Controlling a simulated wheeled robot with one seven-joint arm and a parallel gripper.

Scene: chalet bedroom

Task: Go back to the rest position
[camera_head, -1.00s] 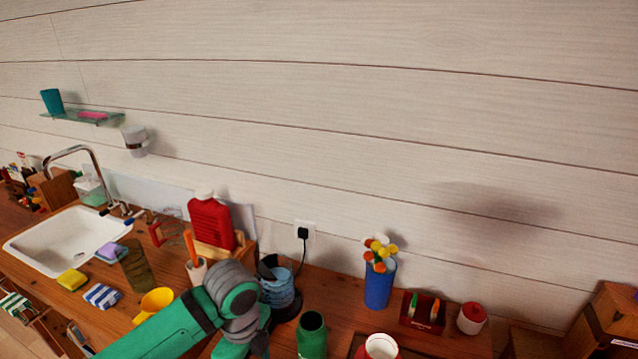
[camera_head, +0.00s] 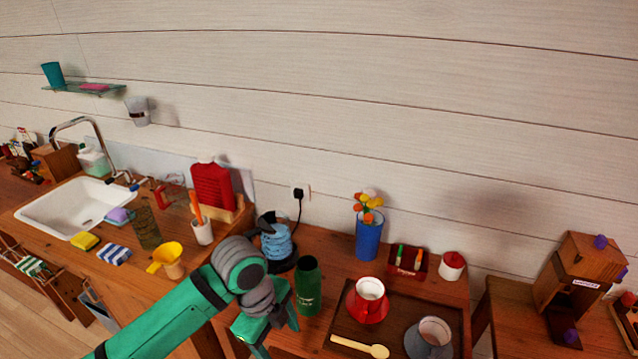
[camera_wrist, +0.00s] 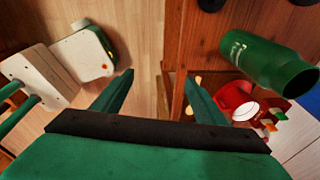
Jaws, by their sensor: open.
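My gripper (camera_head: 277,328) is at the end of my green arm, low in the middle of the head view, by the front edge of the wooden counter (camera_head: 345,268). In the wrist view my gripper (camera_wrist: 160,80) has its two green fingers spread apart, with nothing between them. The green bottle (camera_head: 308,287) stands on the counter just right of my gripper. In the wrist view the bottle (camera_wrist: 262,62) is at the upper right, apart from the fingers.
A dark tray (camera_head: 398,318) with a red cup (camera_head: 368,300), a grey cup (camera_head: 428,338) and a wooden spoon (camera_head: 360,346) lies right of the bottle. A blue kettle (camera_head: 277,240) stands behind my arm. A yellow funnel (camera_head: 168,260) is to the left.

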